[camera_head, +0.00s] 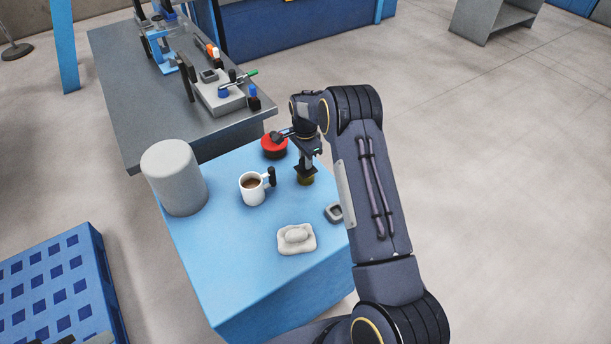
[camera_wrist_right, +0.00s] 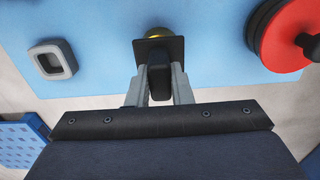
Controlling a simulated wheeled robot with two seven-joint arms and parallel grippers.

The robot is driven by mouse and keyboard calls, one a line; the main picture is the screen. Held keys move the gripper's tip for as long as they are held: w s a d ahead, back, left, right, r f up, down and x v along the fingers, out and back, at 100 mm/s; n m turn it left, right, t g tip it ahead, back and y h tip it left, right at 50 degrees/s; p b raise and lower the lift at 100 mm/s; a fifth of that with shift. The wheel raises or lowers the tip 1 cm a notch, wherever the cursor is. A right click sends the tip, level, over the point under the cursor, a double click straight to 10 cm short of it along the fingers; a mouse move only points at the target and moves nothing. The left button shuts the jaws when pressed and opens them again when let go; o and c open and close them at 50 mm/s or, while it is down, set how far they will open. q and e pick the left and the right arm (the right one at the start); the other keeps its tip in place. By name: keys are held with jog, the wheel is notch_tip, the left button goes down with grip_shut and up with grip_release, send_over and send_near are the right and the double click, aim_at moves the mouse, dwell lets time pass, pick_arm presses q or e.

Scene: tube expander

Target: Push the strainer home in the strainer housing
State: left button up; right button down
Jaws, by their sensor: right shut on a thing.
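My right gripper (camera_head: 307,160) is over the far right part of the blue table. It is shut on a black upright grip piece (camera_wrist_right: 158,80), which also shows in the head view. This piece has a dark square plate (camera_wrist_right: 146,47) at its lower end. Under the plate is a small olive-yellow round part (camera_head: 306,180), its rim also showing in the right wrist view (camera_wrist_right: 158,32). This looks like the strainer housing. The plate hides its top, so I cannot tell whether they touch or see the strainer. My left gripper is not in view.
A grey bench (camera_head: 140,120) stands behind. The table's near part is clear.

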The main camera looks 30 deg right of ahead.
jog(key=shift+f, duration=0.15)
grip_release()
dwell(1.2)
